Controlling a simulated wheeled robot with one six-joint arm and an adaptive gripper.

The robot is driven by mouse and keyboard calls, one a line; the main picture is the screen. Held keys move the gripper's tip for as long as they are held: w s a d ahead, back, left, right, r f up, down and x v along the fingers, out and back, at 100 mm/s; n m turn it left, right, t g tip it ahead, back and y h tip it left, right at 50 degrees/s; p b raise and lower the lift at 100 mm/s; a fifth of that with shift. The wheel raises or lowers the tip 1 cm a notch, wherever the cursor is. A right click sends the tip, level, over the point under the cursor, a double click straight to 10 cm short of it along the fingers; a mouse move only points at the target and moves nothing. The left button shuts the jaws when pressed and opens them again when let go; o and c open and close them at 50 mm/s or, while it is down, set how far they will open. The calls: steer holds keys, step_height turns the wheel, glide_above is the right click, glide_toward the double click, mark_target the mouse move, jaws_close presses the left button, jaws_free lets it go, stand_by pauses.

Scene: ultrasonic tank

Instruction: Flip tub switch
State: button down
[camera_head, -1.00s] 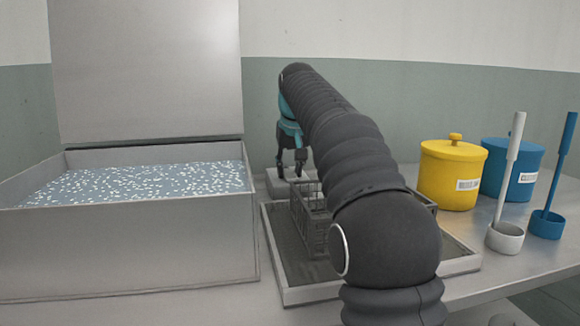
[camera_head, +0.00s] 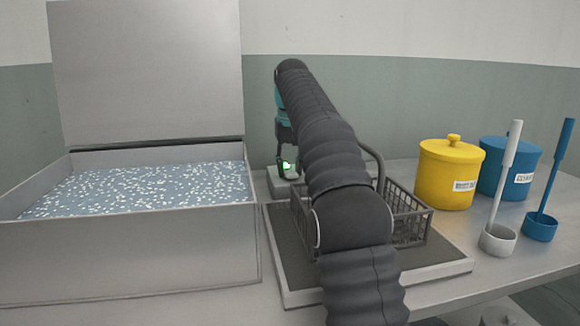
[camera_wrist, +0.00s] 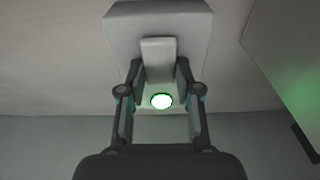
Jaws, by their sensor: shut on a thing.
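The tub switch is a pale box (camera_wrist: 195,22) with a raised light-grey lever (camera_wrist: 158,50) and a bright light with a green rim (camera_wrist: 161,101) in the wrist view. My gripper (camera_wrist: 159,72) has its two fingers on either side of the lever, shut on it. In the head view the switch box (camera_head: 275,186) stands on the table just right of the tub, and a green glow (camera_head: 287,165) shows between the fingers of my gripper (camera_head: 286,172). The metal tub (camera_head: 130,255) is filled with blue, white-flecked liquid, and its lid (camera_head: 145,70) stands open.
A dark wire basket (camera_head: 408,222) sits in a shallow tray (camera_head: 450,268) behind and right of my arm.

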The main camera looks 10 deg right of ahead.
steer(key=c, duration=0.8)
jaws_free()
steer(key=shift+s+t, duration=0.1)
steer(key=shift+t, duration=0.2)
steer(key=shift+s+t, duration=0.15)
steer(key=shift+t, duration=0.45)
steer(key=b, duration=0.2)
steer(key=shift+f+t+b, duration=0.3)
steer(key=shift+t+b, duration=0.05)
steer(key=shift+t, duration=0.05)
steer(key=shift+s+t+b, duration=0.1)
steer(key=shift+t+b, duration=0.2)
steer(key=shift+b, duration=0.65)
steer(key=shift+b, duration=0.4)
